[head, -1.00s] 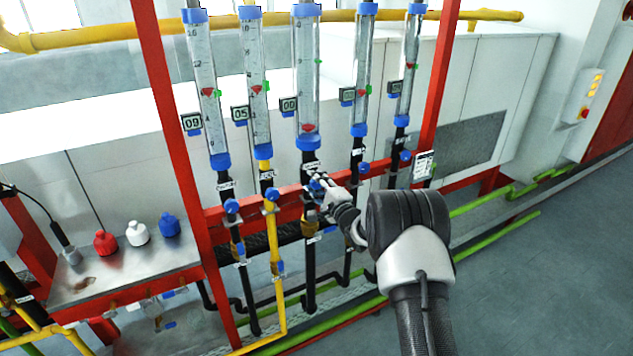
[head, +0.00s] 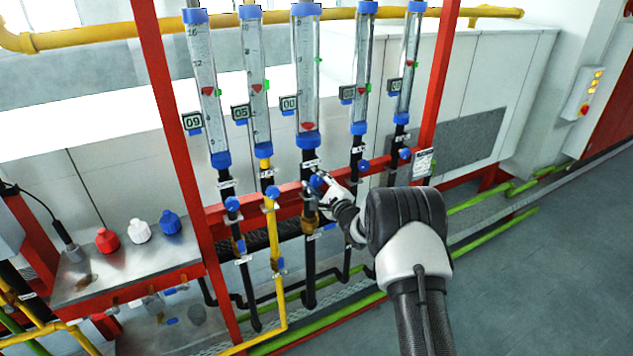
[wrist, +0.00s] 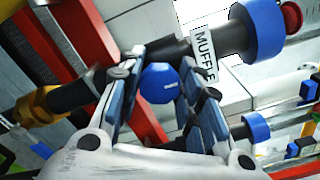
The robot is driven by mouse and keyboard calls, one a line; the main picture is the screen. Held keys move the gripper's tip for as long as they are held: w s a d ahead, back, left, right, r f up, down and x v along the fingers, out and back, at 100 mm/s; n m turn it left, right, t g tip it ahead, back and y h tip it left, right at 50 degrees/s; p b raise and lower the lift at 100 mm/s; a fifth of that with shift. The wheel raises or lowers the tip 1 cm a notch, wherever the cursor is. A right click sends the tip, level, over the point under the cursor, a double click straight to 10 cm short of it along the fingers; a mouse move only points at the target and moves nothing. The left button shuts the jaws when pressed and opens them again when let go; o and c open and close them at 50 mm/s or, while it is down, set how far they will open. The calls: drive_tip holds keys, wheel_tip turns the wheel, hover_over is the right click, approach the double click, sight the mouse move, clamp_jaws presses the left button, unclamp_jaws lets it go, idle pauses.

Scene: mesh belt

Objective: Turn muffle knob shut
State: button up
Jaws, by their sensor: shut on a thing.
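The muffle knob (wrist: 160,84) is a blue faceted cap with a pale line on its face, beside a white label reading MUFFLE (wrist: 204,54). My gripper (wrist: 160,90) has its blue-grey finger pads on both sides of the knob and is shut on it. The pale line runs nearly level in the wrist view. In the head view, the knob (head: 317,181) shows at the tip of my gripper (head: 324,186), below the middle flow tube (head: 307,75). That tube's red float sits near its bottom, and the display beside it (head: 289,104) reads 00.
Several other flow tubes with blue knobs flank it, including a left knob (head: 232,204) and a right knob (head: 363,166). Red frame posts (head: 170,140) and a yellow pipe (head: 275,260) stand close. Open floor (head: 540,270) lies to the right.

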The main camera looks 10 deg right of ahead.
drive_tip(key=o, duration=1.1)
drive_tip(key=v, duration=1.2)
drive_tip(key=shift+r, duration=0.1)
